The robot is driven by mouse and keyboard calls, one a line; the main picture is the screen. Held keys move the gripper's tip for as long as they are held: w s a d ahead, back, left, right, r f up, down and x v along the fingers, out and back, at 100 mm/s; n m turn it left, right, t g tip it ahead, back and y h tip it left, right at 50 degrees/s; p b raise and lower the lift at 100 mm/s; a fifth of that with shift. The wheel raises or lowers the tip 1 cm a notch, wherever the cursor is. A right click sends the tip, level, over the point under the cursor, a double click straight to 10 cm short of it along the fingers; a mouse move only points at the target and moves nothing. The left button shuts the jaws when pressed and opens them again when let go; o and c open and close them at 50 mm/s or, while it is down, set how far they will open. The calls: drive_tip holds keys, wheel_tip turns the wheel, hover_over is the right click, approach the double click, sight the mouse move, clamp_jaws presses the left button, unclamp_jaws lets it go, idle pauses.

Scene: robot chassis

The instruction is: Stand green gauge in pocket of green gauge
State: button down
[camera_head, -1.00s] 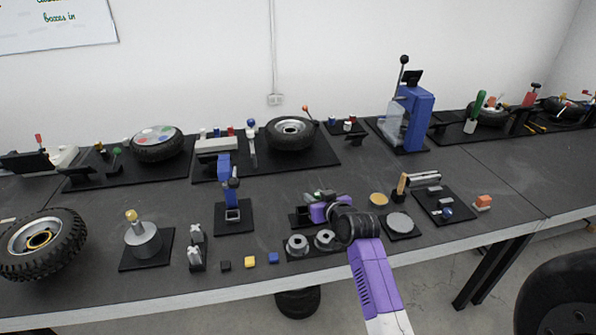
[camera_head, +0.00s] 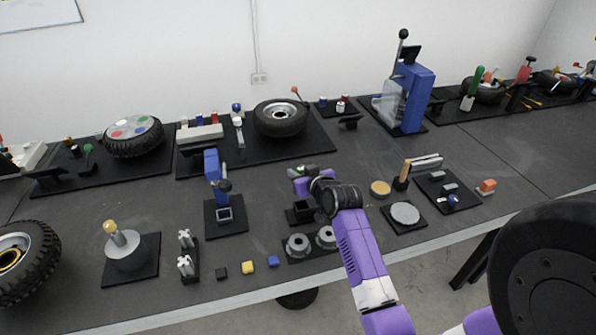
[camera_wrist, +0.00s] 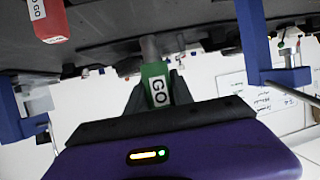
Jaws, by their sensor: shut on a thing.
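My gripper (camera_wrist: 157,88) is shut on the green gauge (camera_wrist: 157,86), a green block with a white "GO" label and a grey rod at its end. In the wrist view it sits between the dark fingers, with the dark table surface across the top of the picture. In the head view my gripper (camera_head: 300,174) is over the middle of the table, and a small bit of green shows at its tip. A black open-topped holder (camera_head: 299,213) is below it, partly hidden by my arm. I cannot tell which pocket belongs to the green gauge.
A red gauge (camera_wrist: 48,20) with a "GO" label is at the wrist view's upper left. Blue posts (camera_wrist: 251,45) flank that view.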

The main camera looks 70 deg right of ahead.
drive_tip(key=shift+f+b, duration=2.25)
drive_tip(key=shift+f, duration=0.75)
drive_tip(key=shift+a+f+b, duration=0.1)
drive_tip(key=shift+f+b, duration=1.7)
drive_tip(key=shift+f, duration=0.6)
drive_tip(key=shift+c, duration=2.3)
unclamp_jaws()
drive_tip(key=shift+s, duration=0.1)
drive_tip(key=shift+r, duration=0.15)
wheel_tip(320, 180, up, 9)
drive_tip(key=p, duration=0.7)
drive_tip(key=shift+p, duration=0.3)
